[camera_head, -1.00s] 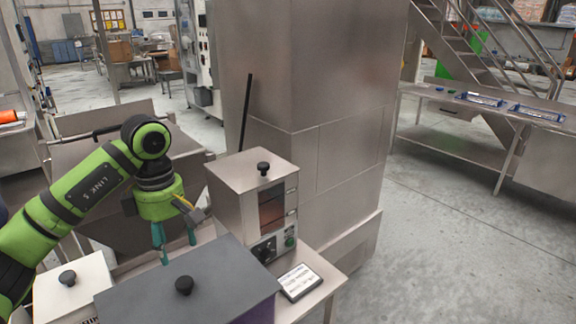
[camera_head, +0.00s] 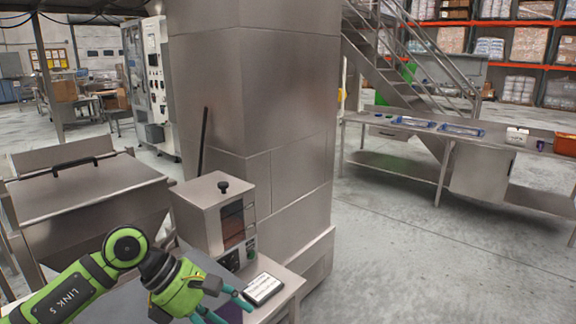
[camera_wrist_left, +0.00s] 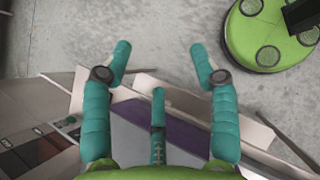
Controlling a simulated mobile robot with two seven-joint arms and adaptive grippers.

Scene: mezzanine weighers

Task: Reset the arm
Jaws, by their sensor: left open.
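My left gripper (camera_head: 226,308) is at the bottom of the head view, its teal fingers pointing down to the right over the near end of a bench. In the left wrist view the fingers (camera_wrist_left: 160,62) are spread wide with nothing between them. Beyond them show a purple and grey surface (camera_wrist_left: 180,135) and the bare concrete floor. The green arm comes in from the lower left of the head view. My right gripper is not in view.
A steel box with a black knob (camera_head: 208,212) stands behind the gripper, against a large steel column (camera_head: 285,110). A small white sign (camera_head: 262,289) lies on the bench. A steel bin (camera_head: 85,195) stands at left. The floor at right is clear.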

